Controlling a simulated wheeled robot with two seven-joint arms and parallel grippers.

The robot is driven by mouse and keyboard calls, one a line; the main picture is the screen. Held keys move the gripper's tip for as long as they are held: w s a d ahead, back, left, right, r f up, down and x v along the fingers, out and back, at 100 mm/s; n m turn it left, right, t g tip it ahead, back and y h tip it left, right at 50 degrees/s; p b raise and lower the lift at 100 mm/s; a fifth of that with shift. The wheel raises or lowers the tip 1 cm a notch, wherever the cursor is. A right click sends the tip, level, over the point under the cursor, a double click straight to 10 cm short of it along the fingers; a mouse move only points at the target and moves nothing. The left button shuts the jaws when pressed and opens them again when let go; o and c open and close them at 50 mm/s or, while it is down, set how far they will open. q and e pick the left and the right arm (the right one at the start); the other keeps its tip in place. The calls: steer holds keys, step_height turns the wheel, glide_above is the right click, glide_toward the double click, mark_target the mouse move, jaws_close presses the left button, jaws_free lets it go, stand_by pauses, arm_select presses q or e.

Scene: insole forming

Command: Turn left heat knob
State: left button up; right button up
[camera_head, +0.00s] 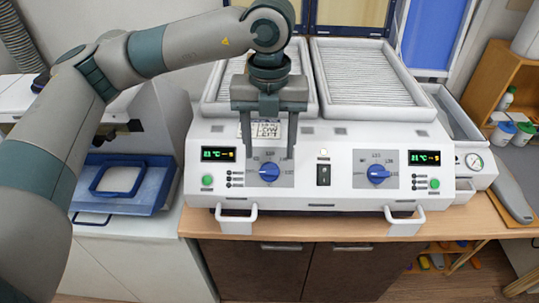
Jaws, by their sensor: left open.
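The left heat knob (269,172) is blue and sits on a grey dial plate on the front of the white heating machine (335,202). My left gripper (267,156) comes down from above, its two fingers apart, one on each side of the knob in the picture. I cannot tell whether the fingers touch the knob. The right heat knob (378,173) is also blue, on its own dial plate, with nothing at it. The left display (218,154) is lit. My right gripper is not in view.
A black switch (323,174) sits between the two dials. Two white handles stick out at the machine's lower front. A blue tray device (122,182) stands at left. A wooden shelf (497,85) with bottles stands at right. Ribbed heating beds lie on top.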

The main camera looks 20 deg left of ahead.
mark_target(269, 169)
arm_select(q)
steer(key=shift+f+p, duration=0.9)
steer(key=shift+f, duration=1.8)
steer(key=c, duration=1)
